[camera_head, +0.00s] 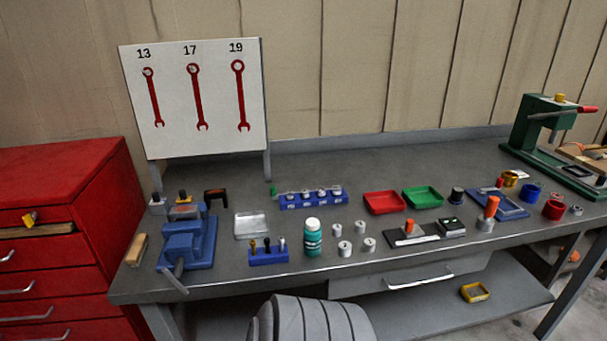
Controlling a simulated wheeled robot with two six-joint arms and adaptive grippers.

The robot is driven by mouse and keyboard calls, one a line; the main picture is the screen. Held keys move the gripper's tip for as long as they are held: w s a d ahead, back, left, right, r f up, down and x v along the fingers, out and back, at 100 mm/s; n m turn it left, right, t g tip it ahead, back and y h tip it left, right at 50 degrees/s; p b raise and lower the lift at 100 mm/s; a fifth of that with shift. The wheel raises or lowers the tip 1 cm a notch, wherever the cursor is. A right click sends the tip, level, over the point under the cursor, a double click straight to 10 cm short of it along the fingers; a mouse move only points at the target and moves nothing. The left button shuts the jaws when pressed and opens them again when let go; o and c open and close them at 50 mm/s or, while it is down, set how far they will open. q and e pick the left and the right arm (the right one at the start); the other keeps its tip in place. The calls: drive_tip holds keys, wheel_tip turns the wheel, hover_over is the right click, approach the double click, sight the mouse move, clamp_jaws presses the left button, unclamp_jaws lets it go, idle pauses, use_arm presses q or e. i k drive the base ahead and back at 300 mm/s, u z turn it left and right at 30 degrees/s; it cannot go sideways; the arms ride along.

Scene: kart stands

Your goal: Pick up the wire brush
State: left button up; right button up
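A small tan wooden block-shaped piece (137,249) lies at the left front edge of the bench, left of the blue vise (188,245). It may be the wire brush, but no bristles can be made out at this size. No other thing in view is clearly a wire brush. Neither of my grippers is in view.
The grey bench (410,292) has a red cabinet (60,215) at its left. A teal bottle (312,240), blue socket holder (268,257), red tray (384,202) and green tray (422,197) stand on it. A green press (545,130) is at right.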

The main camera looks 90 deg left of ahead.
sight(134, 257)
drive_tip(key=z, duration=0.1)
drive_tip(key=i, duration=0.35)
drive_tip(key=u, duration=3.15)
